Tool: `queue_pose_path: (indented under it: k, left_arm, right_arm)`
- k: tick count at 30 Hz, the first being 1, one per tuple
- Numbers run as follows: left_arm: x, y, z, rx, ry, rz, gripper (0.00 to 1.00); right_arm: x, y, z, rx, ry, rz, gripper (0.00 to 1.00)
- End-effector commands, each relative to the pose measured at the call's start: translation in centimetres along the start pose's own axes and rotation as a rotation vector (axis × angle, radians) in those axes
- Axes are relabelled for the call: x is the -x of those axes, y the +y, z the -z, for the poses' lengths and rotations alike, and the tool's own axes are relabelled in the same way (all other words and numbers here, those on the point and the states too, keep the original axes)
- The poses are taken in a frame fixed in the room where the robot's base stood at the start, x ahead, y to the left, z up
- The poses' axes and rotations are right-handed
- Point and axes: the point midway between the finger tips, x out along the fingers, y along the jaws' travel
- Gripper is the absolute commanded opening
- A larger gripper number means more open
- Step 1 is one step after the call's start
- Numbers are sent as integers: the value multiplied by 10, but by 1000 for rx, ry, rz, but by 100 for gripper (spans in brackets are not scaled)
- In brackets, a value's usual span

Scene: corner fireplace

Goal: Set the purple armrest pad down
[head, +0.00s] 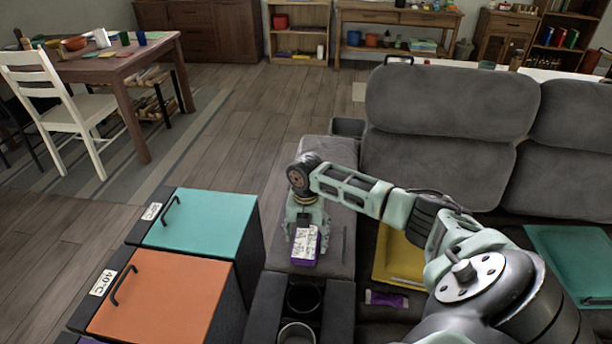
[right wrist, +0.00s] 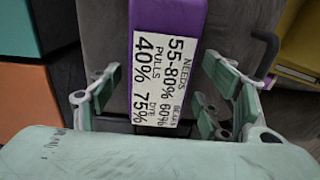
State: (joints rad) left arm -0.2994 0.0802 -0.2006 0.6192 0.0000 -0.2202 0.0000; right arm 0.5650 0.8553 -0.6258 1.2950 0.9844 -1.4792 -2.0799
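The purple armrest pad (head: 303,262) lies flat on the grey sofa armrest (head: 325,175), near its front end. A white label with black print covers much of its top. My right gripper (head: 306,222) is over the pad's far part. In the right wrist view, the pad (right wrist: 165,15) lies between the two fingers of the gripper (right wrist: 161,78), with a narrow gap showing beside each fingertip, so the gripper looks open around it. My left gripper is not in view.
A dark cup holder console (head: 264,300) stands in front of the armrest. Teal (head: 205,222) and orange (head: 165,295) lidded bins stand to the left. A yellow tray (head: 400,262) and a small purple packet (head: 387,299) lie on the seat at right.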

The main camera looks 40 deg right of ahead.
Motion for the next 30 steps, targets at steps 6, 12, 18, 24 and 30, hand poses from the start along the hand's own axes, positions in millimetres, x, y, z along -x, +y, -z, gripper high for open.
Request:
queue_pose_path:
  k: [6, 12, 18, 24, 30]
  left_arm:
    - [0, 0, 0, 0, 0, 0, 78]
    - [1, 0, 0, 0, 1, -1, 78]
    - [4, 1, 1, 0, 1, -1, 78]
    - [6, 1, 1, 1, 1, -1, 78]
    - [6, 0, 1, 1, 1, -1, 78]
  right_arm:
    - [0, 0, 0, 0, 0, 0, 74]
    - [8, 1, 0, 1, -1, -2, 74]
    - [44, 1, -1, 2, -4, -4, 74]
    - [87, 1, -1, 1, -2, -3, 74]
    - [115, 1, 0, 0, 0, -2, 74]
